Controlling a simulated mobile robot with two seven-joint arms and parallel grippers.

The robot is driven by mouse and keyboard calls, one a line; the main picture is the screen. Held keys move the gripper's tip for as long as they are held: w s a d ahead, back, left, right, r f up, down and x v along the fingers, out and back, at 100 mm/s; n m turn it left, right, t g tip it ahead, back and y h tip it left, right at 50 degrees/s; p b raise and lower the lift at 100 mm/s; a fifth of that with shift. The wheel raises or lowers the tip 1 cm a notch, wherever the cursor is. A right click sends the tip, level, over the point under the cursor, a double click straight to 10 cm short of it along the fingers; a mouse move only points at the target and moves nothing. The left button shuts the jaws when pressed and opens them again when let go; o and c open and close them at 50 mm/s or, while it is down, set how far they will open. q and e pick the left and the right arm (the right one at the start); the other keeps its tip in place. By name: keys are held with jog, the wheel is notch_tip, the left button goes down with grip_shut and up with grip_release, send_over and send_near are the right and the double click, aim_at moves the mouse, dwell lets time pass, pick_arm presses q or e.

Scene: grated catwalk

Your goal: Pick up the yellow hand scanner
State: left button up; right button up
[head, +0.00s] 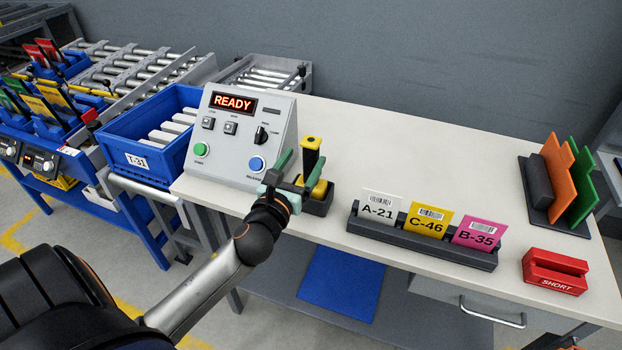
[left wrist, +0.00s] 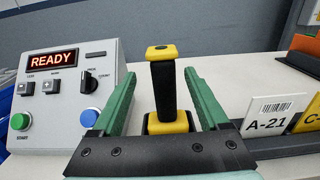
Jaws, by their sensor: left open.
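The yellow hand scanner (head: 311,160) stands upright in a dark holder (head: 318,205) on the bench, just right of the control box. It has a black grip with yellow at the top and bottom. In the left wrist view the scanner (left wrist: 162,85) stands between the two green fingers of my left gripper (left wrist: 160,95), with a gap on each side. My left gripper (head: 289,172) is open around or just in front of the scanner; the exact depth is hard to tell. In the head view it hides part of the scanner's lower body. My right gripper is not in view.
The grey control box (head: 232,140) reading READY stands close on the left. A card rack (head: 420,244) holds A-21, C-46 and B-35 cards to the right. A red SHORT block (head: 555,272) and an upright folder stand (head: 540,185) are further right. The bench behind the scanner is clear.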

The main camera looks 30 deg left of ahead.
pick_arm(q)
jog(key=shift+d+p+x, duration=0.15)
jog(key=shift+x, duration=1.6)
jog(key=shift+d+p+x, duration=0.1)
jog(key=shift+p+x, duration=0.05)
jog(key=shift+x, duration=1.65)
jog(key=shift+f, duration=0.1)
grip_shut()
